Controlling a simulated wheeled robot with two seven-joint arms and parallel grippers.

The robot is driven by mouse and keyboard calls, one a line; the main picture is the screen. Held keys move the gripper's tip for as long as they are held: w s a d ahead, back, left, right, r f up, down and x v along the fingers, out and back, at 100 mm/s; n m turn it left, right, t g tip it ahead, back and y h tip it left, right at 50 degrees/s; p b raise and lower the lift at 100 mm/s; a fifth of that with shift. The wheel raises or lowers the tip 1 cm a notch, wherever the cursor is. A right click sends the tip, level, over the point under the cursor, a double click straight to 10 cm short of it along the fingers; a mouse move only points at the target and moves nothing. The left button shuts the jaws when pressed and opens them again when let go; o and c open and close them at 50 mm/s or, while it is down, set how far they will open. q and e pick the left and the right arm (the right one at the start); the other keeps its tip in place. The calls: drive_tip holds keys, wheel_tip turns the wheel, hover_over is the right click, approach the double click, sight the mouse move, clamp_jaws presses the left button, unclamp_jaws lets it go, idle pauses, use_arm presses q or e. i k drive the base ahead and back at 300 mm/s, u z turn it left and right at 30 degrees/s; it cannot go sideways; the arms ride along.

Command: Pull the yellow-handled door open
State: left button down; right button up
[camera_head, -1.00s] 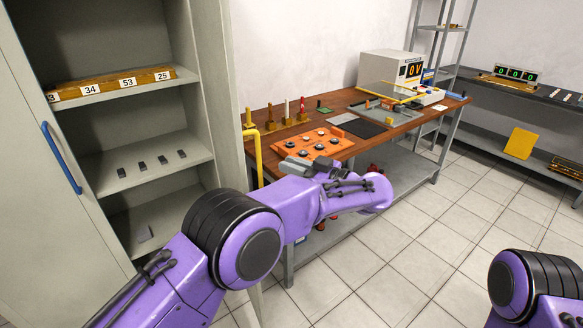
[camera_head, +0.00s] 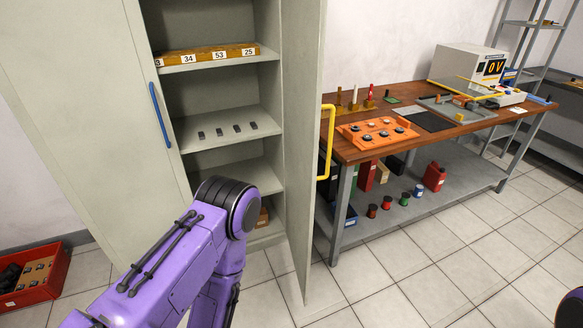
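The yellow handle (camera_head: 327,140) stands out past the edge of the right cabinet door (camera_head: 303,130). That door stands swung out from the cabinet, seen steeply from its inner side, and the shelves behind are exposed. My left arm crosses the lower left, in front of the cabinet, with its elbow near the lower shelf. It bends downward, and the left gripper does not show. My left arm is apart from the yellow handle in the picture. Only a sliver of my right arm shows at the lower right edge; its gripper is out of view.
The left cabinet door (camera_head: 90,110) with a blue handle (camera_head: 160,115) covers the cabinet's left part. A wooden workbench (camera_head: 400,150) with an orange panel (camera_head: 377,132) stands right, close to the open door. A red crate (camera_head: 40,282) lies at lower left. Tiled floor on the right is clear.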

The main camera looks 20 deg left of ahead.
sight(304, 22)
drive_tip(key=z, duration=0.05)
drive_tip(key=k, duration=0.85)
drive_tip(key=u, duration=0.75)
drive_tip(key=i, duration=1.3)
drive_tip(key=z, duration=0.85)
